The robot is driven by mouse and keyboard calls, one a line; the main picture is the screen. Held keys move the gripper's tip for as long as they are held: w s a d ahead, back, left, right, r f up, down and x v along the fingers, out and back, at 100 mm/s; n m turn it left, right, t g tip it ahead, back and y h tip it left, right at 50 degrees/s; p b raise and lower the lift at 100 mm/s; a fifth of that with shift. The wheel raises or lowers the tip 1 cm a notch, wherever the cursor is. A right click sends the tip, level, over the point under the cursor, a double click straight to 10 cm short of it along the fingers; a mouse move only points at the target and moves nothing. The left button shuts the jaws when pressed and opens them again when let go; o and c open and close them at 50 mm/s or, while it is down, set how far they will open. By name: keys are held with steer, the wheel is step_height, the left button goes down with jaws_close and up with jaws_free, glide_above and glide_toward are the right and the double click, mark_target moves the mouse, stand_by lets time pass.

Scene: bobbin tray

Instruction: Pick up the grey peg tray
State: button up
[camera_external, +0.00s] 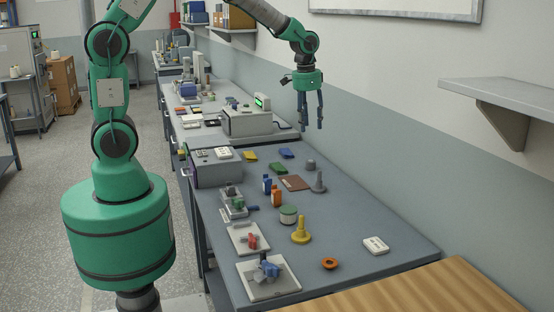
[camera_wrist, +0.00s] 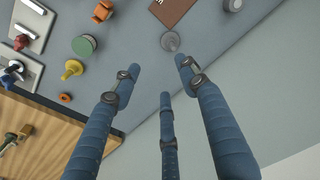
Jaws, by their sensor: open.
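The grey peg tray (camera_external: 318,183) looks to be the grey round base with an upright peg, standing on the bench right of a brown board. In the wrist view the grey peg tray (camera_wrist: 171,41) shows from above, at the upper middle just past the fingertips. My gripper (camera_external: 310,122) hangs high above the back of the bench, fingers pointing down, open and empty. In the wrist view its three blue fingers (camera_wrist: 160,78) are spread, with clear space between them and the tray. Nothing covers the tray.
A yellow peg tray (camera_external: 301,231) and a green-topped round tin (camera_external: 288,215) stand nearer the front. A brown board (camera_external: 295,183) and a grey dome (camera_external: 311,164) are close by. A wall shelf (camera_external: 505,95) juts out at right. The bench's right side is mostly clear.

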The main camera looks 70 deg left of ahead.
steer(key=g, duration=0.1)
glide_above(319, 181)
steer(key=a, duration=0.1)
step_height(319, 181, down, 11)
steer(key=shift+p, duration=0.45)
steer(key=shift+f+b, duration=0.45)
steer(key=shift+f, duration=3.8)
steer(key=shift+f, duration=0.15)
steer(key=shift+w+d+f+b, duration=0.1)
steer(key=shift+f+b, duration=0.1)
steer(key=shift+f, duration=1.05)
steer(key=shift+w+f+b, duration=0.1)
steer(key=shift+f+b, duration=0.05)
steer(key=shift+f, duration=1.05)
jaws_close()
